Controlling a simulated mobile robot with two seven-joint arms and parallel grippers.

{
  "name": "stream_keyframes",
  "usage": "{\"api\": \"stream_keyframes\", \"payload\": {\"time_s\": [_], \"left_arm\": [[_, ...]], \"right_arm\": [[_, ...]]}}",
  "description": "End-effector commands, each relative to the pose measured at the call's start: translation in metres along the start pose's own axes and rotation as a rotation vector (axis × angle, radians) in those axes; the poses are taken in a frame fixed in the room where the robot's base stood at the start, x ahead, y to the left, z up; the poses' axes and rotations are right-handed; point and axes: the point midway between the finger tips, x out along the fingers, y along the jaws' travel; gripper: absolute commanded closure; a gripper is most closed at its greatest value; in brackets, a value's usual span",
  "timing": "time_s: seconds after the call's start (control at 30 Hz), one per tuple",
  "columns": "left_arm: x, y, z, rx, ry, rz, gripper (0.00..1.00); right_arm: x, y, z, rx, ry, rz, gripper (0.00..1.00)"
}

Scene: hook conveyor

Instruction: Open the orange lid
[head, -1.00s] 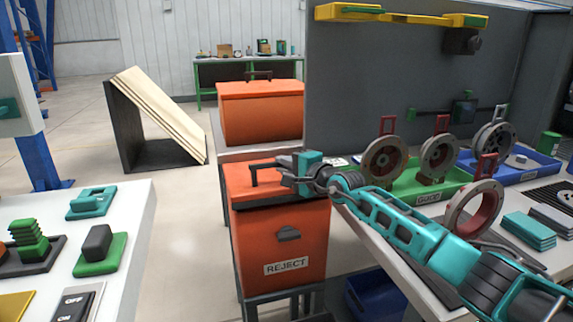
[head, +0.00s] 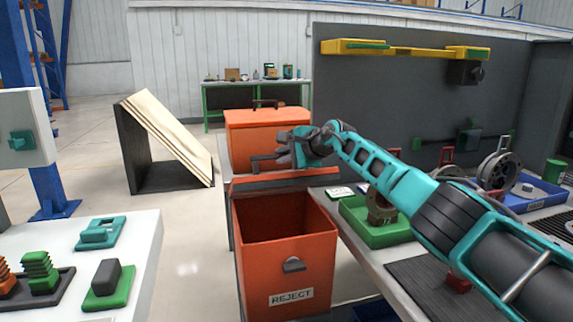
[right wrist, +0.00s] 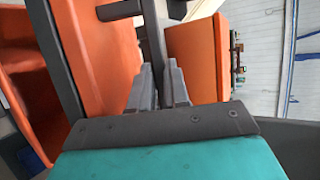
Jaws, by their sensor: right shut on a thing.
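The orange REJECT bin (head: 287,258) stands in the middle of the head view, with its mouth uncovered and its inside showing. Its orange lid (head: 285,181) is raised at the back of the mouth and appears nearly edge-on. The lid also shows in the right wrist view (right wrist: 98,45), with the bin's opening to its left. My right gripper (head: 283,154) is shut on the lid's dark handle (head: 262,165), behind and above the bin. In the right wrist view the fingers (right wrist: 158,88) meet at the handle (right wrist: 152,38). My left gripper is out of view.
A second orange box (head: 262,126) with its lid down stands just behind the raised lid. The workbench at right holds a green tray (head: 365,226), a blue tray (head: 540,192) and ring-shaped parts. A white table (head: 140,240) is at left.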

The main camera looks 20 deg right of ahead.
Motion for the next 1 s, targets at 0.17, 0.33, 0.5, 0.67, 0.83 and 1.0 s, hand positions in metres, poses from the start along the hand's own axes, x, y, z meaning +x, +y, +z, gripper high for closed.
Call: {"api": "stream_keyframes", "payload": {"time_s": [0.17,0.33,0.5,0.67,0.83,1.0], "left_arm": [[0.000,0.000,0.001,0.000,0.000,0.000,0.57],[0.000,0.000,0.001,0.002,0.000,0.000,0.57],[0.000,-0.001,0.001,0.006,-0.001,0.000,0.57],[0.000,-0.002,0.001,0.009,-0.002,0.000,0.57],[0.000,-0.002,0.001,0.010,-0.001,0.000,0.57],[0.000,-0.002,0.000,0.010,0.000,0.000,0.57]], "right_arm": [[0.003,-0.008,-0.002,0.002,0.004,-0.002,1.00],[0.003,-0.012,-0.002,0.001,0.004,-0.002,1.00],[0.003,-0.014,-0.002,-0.001,0.005,-0.004,1.00],[0.003,-0.015,-0.002,-0.001,0.005,-0.004,1.00],[0.003,-0.015,-0.002,-0.001,0.004,-0.005,1.00],[0.003,-0.015,-0.002,-0.001,0.004,-0.005,0.76]]}}
